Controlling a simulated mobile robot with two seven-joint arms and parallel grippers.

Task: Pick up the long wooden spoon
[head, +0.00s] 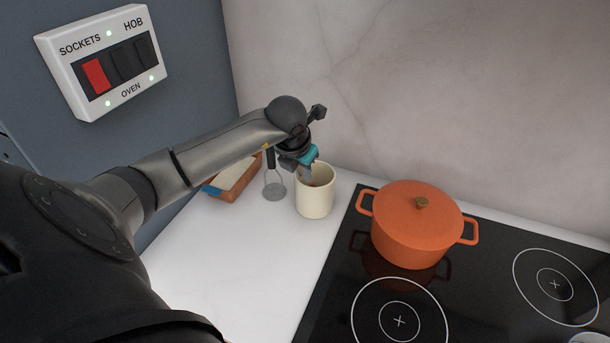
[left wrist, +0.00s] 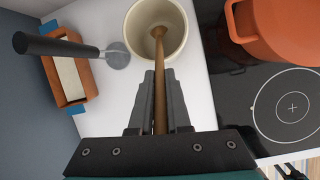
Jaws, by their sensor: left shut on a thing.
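The long wooden spoon (left wrist: 159,75) stands in a cream crock (left wrist: 133,43), its lower end inside the crock and its handle rising between my left fingers. My left gripper (left wrist: 160,90) is shut on the spoon's handle, above the crock's rim. In the head view my left gripper (head: 308,172) hangs just over the crock (head: 314,201) and hides most of the spoon. My right gripper is in neither view.
A dark-handled utensil (head: 272,178) stands left of the crock, beside a terracotta-coloured box (head: 226,188). An orange lidded pot (head: 411,237) stands on the black hob (head: 460,312) to the right. The white worktop (head: 235,265) in front is clear.

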